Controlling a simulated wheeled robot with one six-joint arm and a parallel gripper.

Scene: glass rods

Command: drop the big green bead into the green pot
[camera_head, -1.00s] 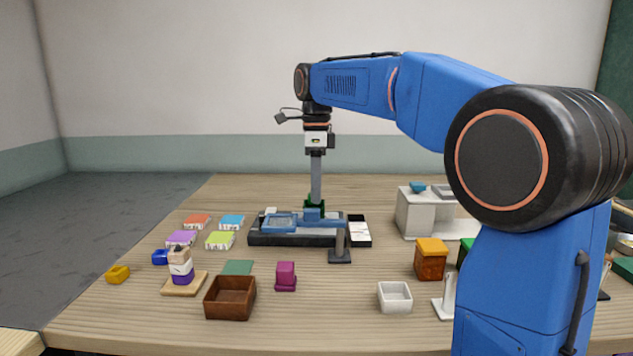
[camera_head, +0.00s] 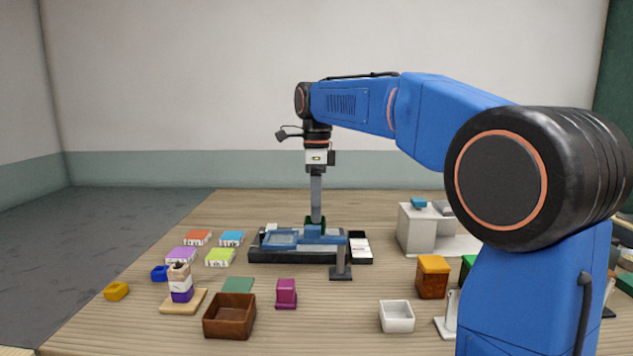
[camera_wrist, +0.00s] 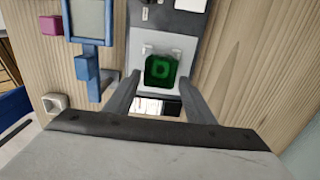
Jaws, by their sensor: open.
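My gripper (camera_wrist: 160,82) is open, its two grey fingers pointing down at either side of a dark green, glossy, squarish thing (camera_wrist: 161,71). This green thing sits on a pale plate in the wrist view. It has a darker hollow or mark in its middle; I cannot tell whether it is the pot or the bead, or whether one lies inside the other. In the head view a bit of green (camera_head: 308,222) shows at my gripper's lower end, behind the blue tray. No separate round green bead can be made out in either view.
A blue tray on a black base (camera_head: 290,256) stands just in front of my gripper. A dark post (camera_head: 341,262), brown box (camera_head: 229,318), magenta block (camera_head: 286,293) and white cup (camera_head: 397,318) stand nearer. A grey-white block (camera_head: 416,230) is at right. A green block (camera_head: 467,265) is partly hidden by my arm.

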